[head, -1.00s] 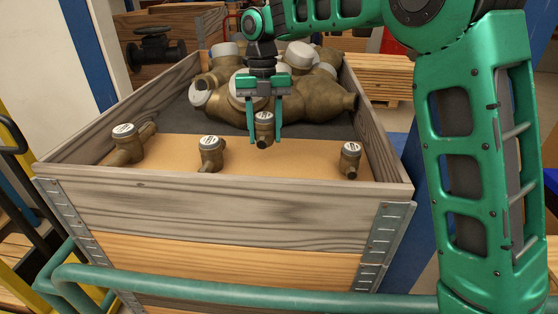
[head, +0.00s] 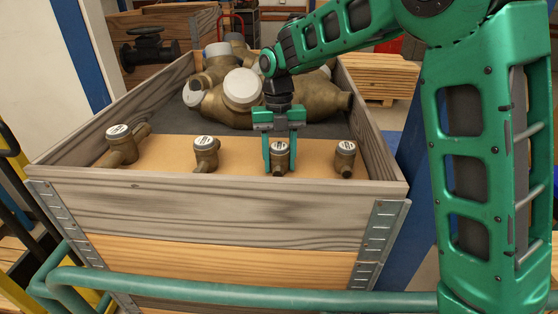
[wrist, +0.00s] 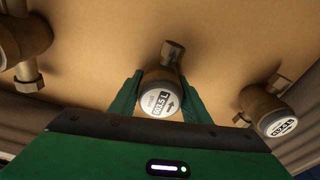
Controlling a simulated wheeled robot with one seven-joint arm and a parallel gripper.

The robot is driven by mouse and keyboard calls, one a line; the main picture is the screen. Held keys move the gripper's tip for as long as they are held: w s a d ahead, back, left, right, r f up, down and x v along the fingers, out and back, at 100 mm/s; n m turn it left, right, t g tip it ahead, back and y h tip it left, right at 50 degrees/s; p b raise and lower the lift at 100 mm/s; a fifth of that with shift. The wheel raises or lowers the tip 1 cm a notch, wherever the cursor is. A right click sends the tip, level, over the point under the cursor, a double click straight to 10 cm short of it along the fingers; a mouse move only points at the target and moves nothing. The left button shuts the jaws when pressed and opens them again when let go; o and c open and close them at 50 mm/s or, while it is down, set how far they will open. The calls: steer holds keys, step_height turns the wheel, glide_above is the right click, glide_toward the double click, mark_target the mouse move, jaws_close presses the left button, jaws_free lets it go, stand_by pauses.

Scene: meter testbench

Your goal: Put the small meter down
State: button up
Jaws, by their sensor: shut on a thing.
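A small brass meter with a white-topped dial (head: 279,158) is between the fingers of my gripper (head: 280,155). In the wrist view my gripper (wrist: 161,98) is shut on this meter (wrist: 160,103), one finger on each side, with its dial facing the camera. The meter is low over or on the tan board (head: 240,150) in the wooden crate; I cannot tell whether it touches. It sits between two other small meters, one to the left (head: 205,153) and one to the right (head: 345,158).
Another small meter (head: 122,146) stands at the board's left end. Large brass meters (head: 241,92) are piled on the dark surface behind. The wooden crate's front wall (head: 220,210) and side walls rise around the board. Bare board lies between the small meters.

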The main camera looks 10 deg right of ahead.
steer(key=o, duration=1.5)
steer(key=shift+f, duration=0.1)
steer(key=shift+o, duration=0.2)
steer(key=r, duration=0.4)
steer(key=w+r, duration=0.1)
steer(key=r, duration=0.6)
steer(key=shift+w+r, duration=0.25)
steer(key=shift+r, duration=0.35)
steer(key=shift+s, duration=0.1)
